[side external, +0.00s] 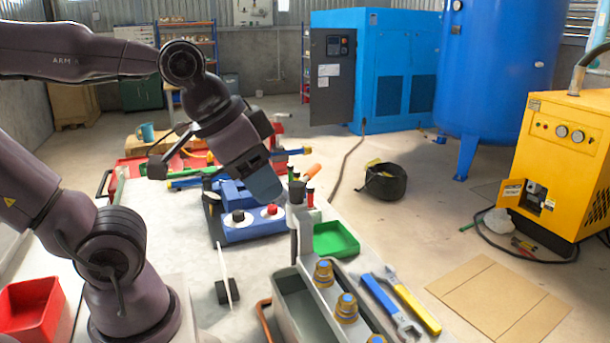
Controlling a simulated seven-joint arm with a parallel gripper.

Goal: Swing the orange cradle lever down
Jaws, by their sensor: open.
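The box carries black and red knobs (271,210). A red bin (32,308) is at left. The light table top (180,235) is mostly clear.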

